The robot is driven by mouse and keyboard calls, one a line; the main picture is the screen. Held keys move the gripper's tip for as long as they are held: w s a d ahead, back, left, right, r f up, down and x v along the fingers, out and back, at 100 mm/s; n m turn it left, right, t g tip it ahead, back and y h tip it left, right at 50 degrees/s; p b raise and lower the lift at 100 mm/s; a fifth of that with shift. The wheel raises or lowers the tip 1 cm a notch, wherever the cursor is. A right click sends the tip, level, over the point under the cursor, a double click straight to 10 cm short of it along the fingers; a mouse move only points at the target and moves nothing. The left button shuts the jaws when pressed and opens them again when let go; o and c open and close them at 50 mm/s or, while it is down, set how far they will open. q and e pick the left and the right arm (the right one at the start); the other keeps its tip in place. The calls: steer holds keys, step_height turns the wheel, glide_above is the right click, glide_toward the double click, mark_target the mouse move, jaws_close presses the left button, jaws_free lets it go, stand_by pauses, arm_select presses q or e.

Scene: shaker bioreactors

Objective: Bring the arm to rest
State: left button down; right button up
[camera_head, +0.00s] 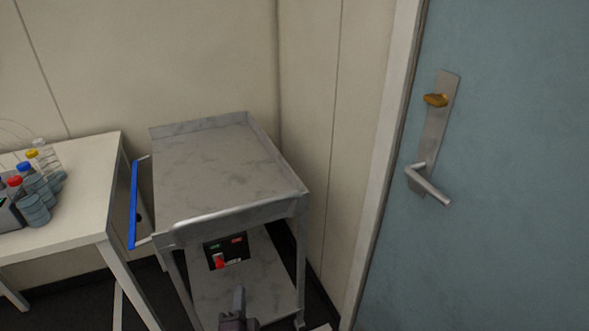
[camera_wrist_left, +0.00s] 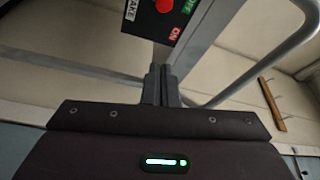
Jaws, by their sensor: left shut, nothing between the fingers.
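My left gripper (camera_head: 239,301) shows at the bottom of the head view, in front of the metal cart (camera_head: 215,165). Its two fingers are together with nothing between them. In the left wrist view the closed fingers (camera_wrist_left: 161,85) point toward a black control panel (camera_wrist_left: 170,18) with a red button. The same panel (camera_head: 227,251) shows in the head view, below the cart's top, with a red switch and green and red labels. The fingertips look apart from the panel. My right gripper is in neither view.
A white table (camera_head: 75,215) on the left holds several bottles with coloured caps (camera_head: 30,180). A blue handle bar (camera_head: 133,205) is on the cart's left side. A blue-grey door (camera_head: 520,180) with a lever handle (camera_head: 428,186) stands at the right. The cart's top is empty.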

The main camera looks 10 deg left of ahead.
arm_select(q)
steer(key=s+d+f+n+g+h+p, duration=0.15)
steer(key=s+f+g, duration=0.35)
steer(key=f, duration=0.8)
steer(key=s+f+n+g+h+p, duration=0.1)
steer(key=s+f+n+g+h, duration=0.15)
steer(key=s+f, duration=0.7)
steer(key=s+a+f+n+g+p, duration=0.1)
steer(key=s+f+g, duration=0.4)
steer(key=s, duration=0.6)
steer(key=s+a+f+n+g+h+p, duration=0.1)
steer(key=s+f+n+g, duration=0.3)
steer(key=s+f, duration=0.6)
steer(key=shift+s+a+f+n+g, duration=0.15)
steer(key=shift+s+a+n+g, duration=0.3)
steer(key=shift+s, duration=0.6)
steer(key=shift+a, duration=0.1)
